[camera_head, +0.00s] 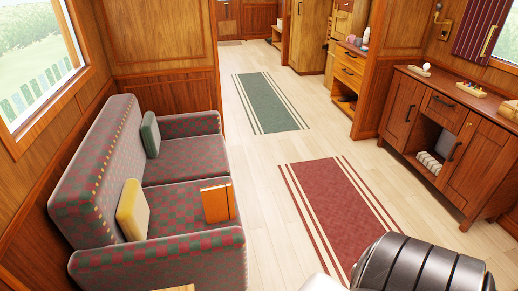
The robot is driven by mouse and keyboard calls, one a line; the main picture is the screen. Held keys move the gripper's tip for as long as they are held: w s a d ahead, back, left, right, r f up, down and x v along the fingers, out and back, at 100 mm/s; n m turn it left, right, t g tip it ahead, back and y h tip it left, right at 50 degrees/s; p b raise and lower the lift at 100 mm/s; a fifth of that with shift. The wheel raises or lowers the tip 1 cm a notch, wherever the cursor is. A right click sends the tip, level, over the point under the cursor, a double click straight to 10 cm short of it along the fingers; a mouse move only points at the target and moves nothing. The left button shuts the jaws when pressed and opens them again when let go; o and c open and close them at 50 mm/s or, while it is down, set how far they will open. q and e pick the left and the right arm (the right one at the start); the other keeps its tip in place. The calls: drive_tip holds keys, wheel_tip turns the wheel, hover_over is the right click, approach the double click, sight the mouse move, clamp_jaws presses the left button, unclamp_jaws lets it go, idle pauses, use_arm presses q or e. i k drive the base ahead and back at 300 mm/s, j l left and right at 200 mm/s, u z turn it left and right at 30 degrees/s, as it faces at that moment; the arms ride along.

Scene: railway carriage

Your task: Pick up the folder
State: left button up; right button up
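An orange-brown folder (216,203) rests on the near seat of the checkered red-and-grey sofa (185,160), close to the seat's front edge. Nothing covers the side facing me. Neither of my grippers shows in the head view.
A yellow cushion (133,208) and a grey-green cushion (150,134) lean on the sofa's backrest. A red striped rug (337,210) and a green rug (270,102) lie on the open floor. A wooden cabinet (400,108) stands along the right wall.

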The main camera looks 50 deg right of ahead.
sight(218, 201)
drive_tip(key=z, duration=1.1)
drive_tip(key=u, duration=1.1)
drive_tip(key=k, duration=0.4)
drive_tip(key=k+u, duration=0.1)
drive_tip(key=u, duration=0.8)
drive_tip(key=k+j+u, duration=0.1)
drive_tip(key=u, duration=0.35)
drive_tip(key=l+u, duration=0.1)
drive_tip(key=l, duration=0.4)
drive_tip(key=k+l+u, duration=0.1)
drive_tip(key=l, duration=0.4)
drive_tip(key=l+u, duration=0.1)
drive_tip(key=l, duration=0.4)
drive_tip(key=k+l, duration=0.15)
drive_tip(key=l, duration=0.3)
drive_tip(key=k+l+u, duration=0.15)
drive_tip(key=l, duration=0.35)
drive_tip(key=i, duration=0.05)
